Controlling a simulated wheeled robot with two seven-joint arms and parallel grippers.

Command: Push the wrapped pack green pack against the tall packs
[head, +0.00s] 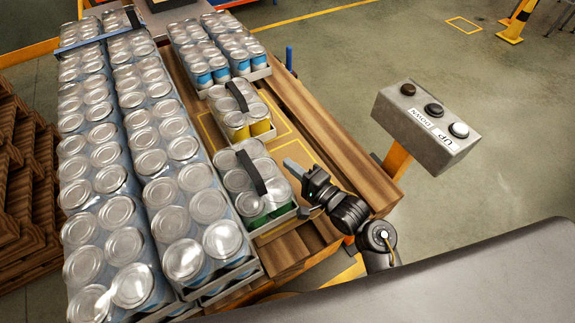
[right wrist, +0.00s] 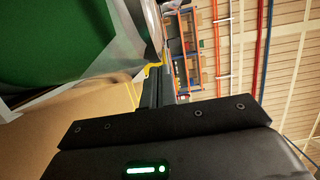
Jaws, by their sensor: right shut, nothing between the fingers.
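The wrapped green pack (head: 253,204), cans with green sides and a black strap over a pale tray, stands upright on the pallet. The tall packs (head: 160,160) stand along its left in long rows of clear-wrapped cans. From this angle I cannot tell whether the green pack touches them. My right gripper (head: 290,165) is shut and empty at the green pack's right side. In the right wrist view, my fingers (right wrist: 157,85) are beside a large green can side (right wrist: 55,40); contact is unclear. My left gripper is not in view.
A yellow pack (head: 240,118) with a strap stands behind the green one, and blue packs (head: 215,60) stand farther back. Bare pallet boards (head: 320,125) lie to the right. A button box (head: 425,125) on a post stands right of my right arm.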

